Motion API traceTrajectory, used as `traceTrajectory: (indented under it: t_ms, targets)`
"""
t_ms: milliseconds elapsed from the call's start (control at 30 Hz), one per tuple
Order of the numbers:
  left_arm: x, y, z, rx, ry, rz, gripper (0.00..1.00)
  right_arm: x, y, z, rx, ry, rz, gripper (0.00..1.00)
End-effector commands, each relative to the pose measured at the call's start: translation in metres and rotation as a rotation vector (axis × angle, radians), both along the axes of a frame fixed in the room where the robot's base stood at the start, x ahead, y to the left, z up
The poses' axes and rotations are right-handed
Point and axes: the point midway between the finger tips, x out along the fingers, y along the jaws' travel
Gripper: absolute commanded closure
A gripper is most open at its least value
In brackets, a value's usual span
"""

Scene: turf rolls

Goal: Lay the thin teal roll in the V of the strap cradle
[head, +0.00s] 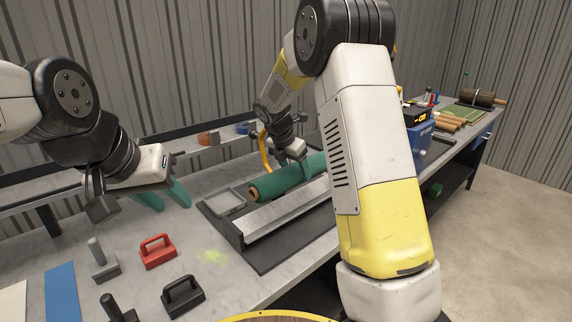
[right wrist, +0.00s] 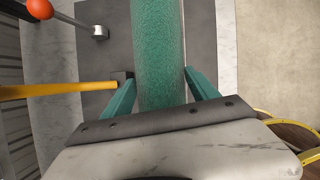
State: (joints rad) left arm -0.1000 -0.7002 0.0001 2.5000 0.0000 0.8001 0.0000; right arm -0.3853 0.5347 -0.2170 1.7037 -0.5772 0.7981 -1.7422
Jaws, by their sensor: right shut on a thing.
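A teal roll (head: 290,180) with a tan core at its near end lies lengthwise behind a long pale metal rail on a dark base. My right gripper (head: 299,158) is shut on it from above. In the right wrist view the roll (right wrist: 159,60) runs between the two teal fingers. Whether it rests on the base or hangs just above is unclear. My left gripper (head: 164,196) is open and empty over the table at left. I cannot clearly pick out the strap cradle's V; my right arm covers part of the bench.
The pale rail (head: 285,212) stands beside a grey tray (head: 224,201). A red-handled block (head: 157,251) and a black-handled block (head: 183,295) are near the front. A yellow bar (right wrist: 60,90) is close to the right gripper. Tan rolls (head: 451,122) lie far right.

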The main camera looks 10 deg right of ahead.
Motion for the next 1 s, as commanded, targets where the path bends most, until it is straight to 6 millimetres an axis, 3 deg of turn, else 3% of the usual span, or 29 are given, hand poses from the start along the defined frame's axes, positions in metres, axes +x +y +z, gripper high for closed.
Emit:
traceTrajectory:
  t_ms: [700,1000]
  targets:
    - [0.0,0.0,0.0,0.0,0.0,0.0,0.64,0.0,0.0,-0.068,0.0,0.0,-0.001,0.94]
    - [0.0,0.0,0.0,0.0,0.0,0.0,0.64,0.0,0.0,-0.084,0.001,-0.001,0.0,0.94]
